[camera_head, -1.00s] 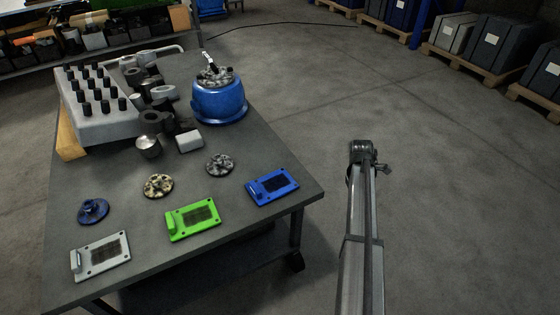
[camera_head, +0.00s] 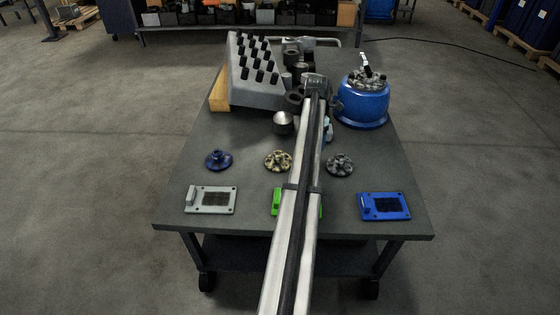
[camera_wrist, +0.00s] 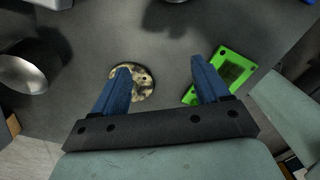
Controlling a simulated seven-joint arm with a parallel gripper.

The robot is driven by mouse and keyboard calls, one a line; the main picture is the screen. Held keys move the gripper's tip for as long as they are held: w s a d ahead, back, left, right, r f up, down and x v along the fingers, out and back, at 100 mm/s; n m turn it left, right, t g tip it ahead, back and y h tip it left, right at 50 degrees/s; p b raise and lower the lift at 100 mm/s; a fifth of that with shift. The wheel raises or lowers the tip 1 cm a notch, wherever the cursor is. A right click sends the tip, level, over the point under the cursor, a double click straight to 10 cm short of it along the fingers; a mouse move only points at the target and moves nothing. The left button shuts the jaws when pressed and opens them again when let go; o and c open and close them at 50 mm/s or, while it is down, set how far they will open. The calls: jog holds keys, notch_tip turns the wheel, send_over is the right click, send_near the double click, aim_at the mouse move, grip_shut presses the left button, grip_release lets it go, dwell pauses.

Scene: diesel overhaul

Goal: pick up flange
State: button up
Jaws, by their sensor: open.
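Three round flanges lie on the dark grey table (camera_head: 200,255): a blue flange (camera_head: 219,160) at the left, a beige-and-black mottled flange (camera_head: 278,160) in the middle, and a grey mottled flange (camera_head: 340,165) at the right. In the head view my gripper (camera_head: 328,132) is mostly hidden by my arm, above the table beyond the flanges. In the wrist view my gripper (camera_wrist: 160,66) is open with nothing between its blue fingers. The beige flange (camera_wrist: 145,84) lies below it, partly covered by the left finger.
A grey plate (camera_head: 212,200), a green plate (camera_head: 276,203) partly behind my arm, and a blue plate (camera_head: 385,207) line the near edge. A grey block with black pegs (camera_head: 258,90), several metal parts and a blue pot (camera_head: 362,105) stand at the back.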

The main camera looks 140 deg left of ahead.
notch_tip(320, 180, up, 3)
jog(key=n, duration=0.2)
send_over(278, 153)
notch_tip(278, 153, down, 9)
jog(key=shift+a+r, duration=0.15)
jog(key=shift+w+f, duration=0.15)
jog(key=shift+f, duration=2.55)
grip_shut()
